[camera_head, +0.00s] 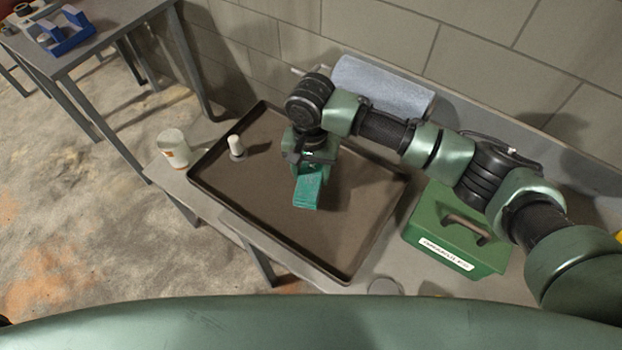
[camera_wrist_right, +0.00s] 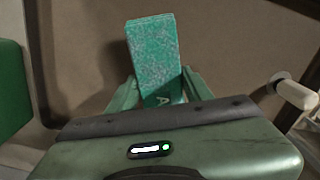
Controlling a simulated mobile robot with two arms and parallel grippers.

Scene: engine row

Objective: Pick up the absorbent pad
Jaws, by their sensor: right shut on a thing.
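The absorbent pad (camera_head: 308,192) is a small green block in the head view, over the dark tray. It also shows in the right wrist view as a speckled green block (camera_wrist_right: 153,52) with a white letter near its lower end. My right gripper (camera_head: 307,172) is shut on the pad, with a finger on each side of it in the right wrist view (camera_wrist_right: 160,92). I cannot tell for sure whether the pad touches the tray floor. My left gripper is not in view.
The dark tray (camera_head: 240,196) lies on a bench, with a small white-topped item (camera_head: 236,146) standing in it. A white cup (camera_head: 174,148) is left of the tray. A green labelled box (camera_head: 455,235) stands right of it. A grey-blue roll (camera_head: 383,86) lies behind, near the wall.

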